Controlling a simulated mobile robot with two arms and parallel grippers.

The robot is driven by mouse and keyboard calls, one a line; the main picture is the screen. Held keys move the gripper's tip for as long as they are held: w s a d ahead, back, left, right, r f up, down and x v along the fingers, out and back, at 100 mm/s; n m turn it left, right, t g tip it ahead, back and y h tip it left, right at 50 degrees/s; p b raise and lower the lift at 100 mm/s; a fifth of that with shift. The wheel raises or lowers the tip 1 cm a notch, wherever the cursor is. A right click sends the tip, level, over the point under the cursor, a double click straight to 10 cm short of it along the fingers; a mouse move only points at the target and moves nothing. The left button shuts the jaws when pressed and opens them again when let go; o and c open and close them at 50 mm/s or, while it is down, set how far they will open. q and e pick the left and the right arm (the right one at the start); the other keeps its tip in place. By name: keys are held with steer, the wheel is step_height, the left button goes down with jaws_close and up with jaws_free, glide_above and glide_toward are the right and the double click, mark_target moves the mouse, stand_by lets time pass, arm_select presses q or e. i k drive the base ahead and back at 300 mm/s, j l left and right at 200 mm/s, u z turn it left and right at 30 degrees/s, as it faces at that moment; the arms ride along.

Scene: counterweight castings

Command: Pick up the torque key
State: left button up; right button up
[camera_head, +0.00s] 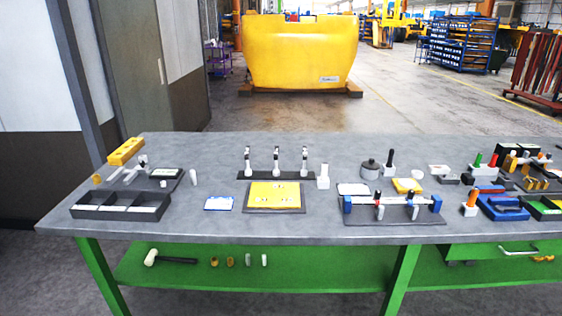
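A workbench (330,142) with a grey top and green legs stands in front of me. I cannot tell for sure which thing on it is the torque key. Several small handled tools show: three upright white-and-dark pieces (276,161) on a dark rack, a white upright piece (323,177), a dark-handled piece in a white holder (389,162), and an orange-handled piece in a white holder (470,203). Neither of my grippers is in view.
A dark compartment tray (121,212), yellow board (273,195), blue-ended fixture (394,209) and blue case (501,206) crowd the bench. The right end is densest. The lower green shelf holds a mallet (170,258). A big yellow casting (300,52) stands behind.

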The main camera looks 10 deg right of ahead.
mark_target(276, 173)
steer(key=i+l, duration=0.25)
steer(key=i, duration=0.15)
steer(key=i+l, duration=0.2)
steer(key=i, duration=0.15)
steer(key=i+l, duration=0.25)
steer(key=i, duration=0.15)
steer(key=k+l+u, duration=0.25)
steer(key=k+l, duration=0.05)
steer(key=k, duration=0.05)
